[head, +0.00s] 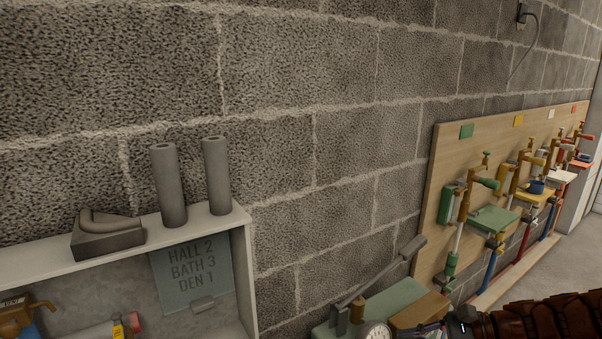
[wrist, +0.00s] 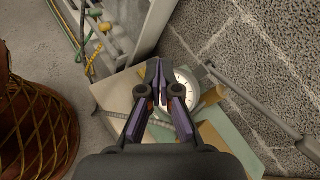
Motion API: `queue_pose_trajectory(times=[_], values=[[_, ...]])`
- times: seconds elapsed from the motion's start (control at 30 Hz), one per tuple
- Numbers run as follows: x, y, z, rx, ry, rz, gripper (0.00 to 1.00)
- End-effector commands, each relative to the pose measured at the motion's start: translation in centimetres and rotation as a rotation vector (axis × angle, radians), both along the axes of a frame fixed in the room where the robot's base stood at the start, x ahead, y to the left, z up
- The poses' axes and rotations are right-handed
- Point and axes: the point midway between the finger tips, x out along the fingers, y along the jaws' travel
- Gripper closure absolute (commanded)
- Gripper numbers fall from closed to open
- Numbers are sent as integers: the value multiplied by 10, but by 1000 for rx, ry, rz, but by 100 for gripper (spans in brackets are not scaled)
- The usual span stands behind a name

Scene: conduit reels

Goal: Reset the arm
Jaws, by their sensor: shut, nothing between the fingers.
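My gripper (wrist: 158,72) is in the middle of the wrist view, with its two dark fingers shut and nothing between them. It is above a bench-like surface with a green and tan device and a round white dial gauge (wrist: 184,84). In the head view only a small part of my gripper (head: 428,331) shows at the bottom edge, beside the dial gauge (head: 376,331). My dark brown, ribbed arm comes in from the lower right there.
A shelf (head: 236,225) with two grey tubes and a grey wedge-shaped block on top stands at left against the block wall. A sign (head: 192,276) reads HALL 2, BATH 3, DEN 1. A wooden board (head: 447,165) with several clamps is at right. A grey lever (head: 380,269) rises near my gripper.

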Motion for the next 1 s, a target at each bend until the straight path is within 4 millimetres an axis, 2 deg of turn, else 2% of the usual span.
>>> queue_pose_trajectory(times=[0.03,0.2,0.43,0.57,0.7,1.0], values=[[-10,17,20,-48,-19,67,100],[-49,59,46,-194,-70,270,100],[-104,92,78,-395,-150,530,100],[-134,99,94,-506,-195,669,100],[-165,99,112,-628,-246,811,100],[-220,76,154,-881,-348,1088,100]])
